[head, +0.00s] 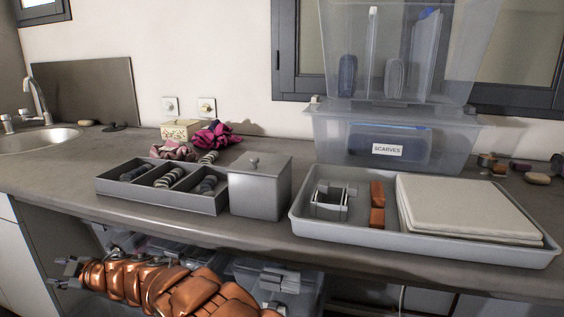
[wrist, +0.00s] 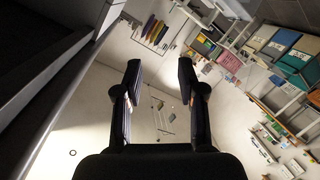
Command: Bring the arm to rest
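My copper-coloured arm (head: 170,287) reaches across the lower left of the head view, below the front edge of the counter. My gripper (head: 61,273) is at its left end, pointing left, apart from the counter and the things on it. In the wrist view my gripper (wrist: 159,75) has its two dark fingers well apart, with nothing between them. Behind the fingers are a pale floor or wall and distant shelves.
The grey counter (head: 60,182) runs above my arm. It carries a divided tray (head: 165,200), a lidded grey box (head: 260,185), a wide grey tray (head: 340,233) and a clear bin labelled SCARVES (head: 340,135). Clear bins (head: 290,275) stand under the counter, close behind my arm.

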